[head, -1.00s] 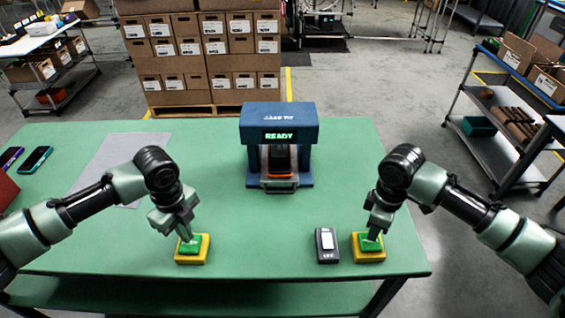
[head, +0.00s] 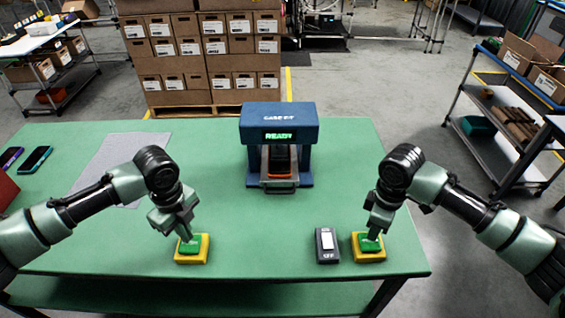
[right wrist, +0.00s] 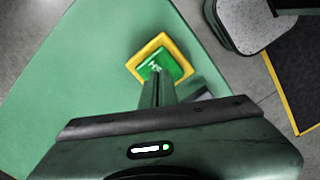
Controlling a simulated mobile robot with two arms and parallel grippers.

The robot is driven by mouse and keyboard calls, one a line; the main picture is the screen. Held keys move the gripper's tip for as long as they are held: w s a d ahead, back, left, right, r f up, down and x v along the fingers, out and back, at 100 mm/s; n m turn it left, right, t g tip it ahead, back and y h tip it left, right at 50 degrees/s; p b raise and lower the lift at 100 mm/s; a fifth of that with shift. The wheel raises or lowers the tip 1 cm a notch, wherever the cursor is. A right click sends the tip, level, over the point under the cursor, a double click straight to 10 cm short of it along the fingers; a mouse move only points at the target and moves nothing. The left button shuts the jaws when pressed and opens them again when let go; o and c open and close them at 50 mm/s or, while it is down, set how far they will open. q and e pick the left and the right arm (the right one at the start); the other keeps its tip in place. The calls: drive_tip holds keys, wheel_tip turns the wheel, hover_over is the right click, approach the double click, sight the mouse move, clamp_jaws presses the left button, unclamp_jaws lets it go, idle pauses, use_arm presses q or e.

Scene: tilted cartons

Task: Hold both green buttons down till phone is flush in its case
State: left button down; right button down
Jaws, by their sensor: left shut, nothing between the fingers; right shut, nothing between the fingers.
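A blue press (head: 279,118) stands at the back middle of the green table, its display reading READY in green. Inside its opening sits a dark phone (head: 279,160) above an orange case (head: 279,176); whether the phone is flush cannot be told. The left green button (head: 190,246) is on a yellow base, with my shut left gripper (head: 187,238) at its top. The right green button (head: 370,245) is on a similar base, with my shut right gripper (head: 373,236) at its top. In the right wrist view, the fingertips (right wrist: 156,75) overlap that button (right wrist: 165,63). Contact and button travel are hard to tell.
A small dark device with a white label (head: 326,245) lies just left of the right button. Two phones (head: 36,159) and a grey mat (head: 120,165) lie at the left. The table between the buttons and press is clear. Stacked cartons (head: 205,60) stand behind.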

drive_tip(key=shift+f, duration=1.15)
use_arm(q)
drive_tip(key=shift+f, duration=1.15)
idle(0.8)
